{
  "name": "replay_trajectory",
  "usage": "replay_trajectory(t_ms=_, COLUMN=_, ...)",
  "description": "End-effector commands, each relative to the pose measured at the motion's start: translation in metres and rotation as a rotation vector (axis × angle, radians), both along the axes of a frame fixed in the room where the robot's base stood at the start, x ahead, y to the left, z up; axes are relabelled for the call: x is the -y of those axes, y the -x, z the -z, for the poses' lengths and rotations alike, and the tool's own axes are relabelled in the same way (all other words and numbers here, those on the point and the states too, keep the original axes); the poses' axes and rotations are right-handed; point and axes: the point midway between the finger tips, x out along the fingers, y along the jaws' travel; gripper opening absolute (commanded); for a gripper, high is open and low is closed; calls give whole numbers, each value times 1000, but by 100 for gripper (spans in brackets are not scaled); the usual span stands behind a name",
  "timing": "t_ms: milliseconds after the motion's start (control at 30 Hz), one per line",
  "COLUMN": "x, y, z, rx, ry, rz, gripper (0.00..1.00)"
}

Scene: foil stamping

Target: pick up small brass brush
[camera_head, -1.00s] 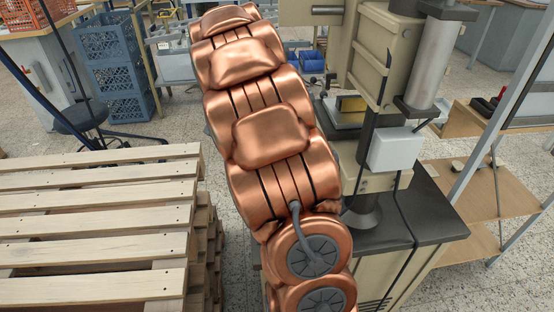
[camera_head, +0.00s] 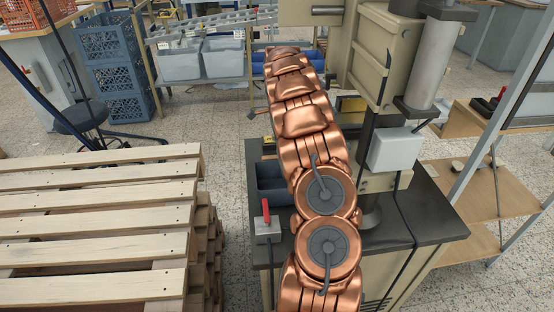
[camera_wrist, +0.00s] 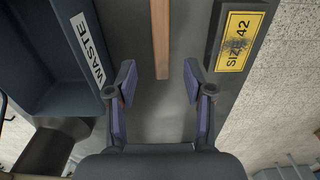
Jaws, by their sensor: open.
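In the wrist view a narrow wooden strip (camera_wrist: 161,35) runs down from the top edge and ends between my fingertips. It looks like a brush handle; no bristles or brass show, so I cannot tell for sure that it is the small brass brush. My gripper (camera_wrist: 159,82) is open, one finger on each side of the strip's near end, with gaps on both sides. Contact is not visible. In the head view my arm hides the gripper and the strip.
A dark blue bin labelled WASTE (camera_wrist: 45,55) lies left of the strip. A dark block with a yellow SIZE 42 plate (camera_wrist: 238,42) is on the right. The head view shows the press (camera_head: 375,70), a red-handled box (camera_head: 267,228) on the dark bench (camera_head: 425,210), and a pallet (camera_head: 95,230).

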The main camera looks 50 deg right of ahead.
Motion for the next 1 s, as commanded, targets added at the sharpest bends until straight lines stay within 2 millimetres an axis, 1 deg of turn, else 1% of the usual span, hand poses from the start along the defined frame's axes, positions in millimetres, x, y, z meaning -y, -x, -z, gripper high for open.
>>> replay_trajectory(t_ms=200, x=0, y=0, z=21, rx=-2, ry=-1, rz=0, gripper=52)
replay_trajectory(t_ms=367, x=-1, y=0, z=31, rx=-2, ry=-3, rz=1, gripper=52)
replay_trajectory(t_ms=700, x=-3, y=-4, z=66, rx=-2, ry=-1, rz=0, gripper=52)
replay_trajectory(t_ms=833, x=-4, y=-4, z=73, rx=-2, ry=-2, rz=-1, gripper=52)
replay_trajectory(t_ms=1000, x=-4, y=-5, z=74, rx=-1, ry=-1, rz=-1, gripper=52)
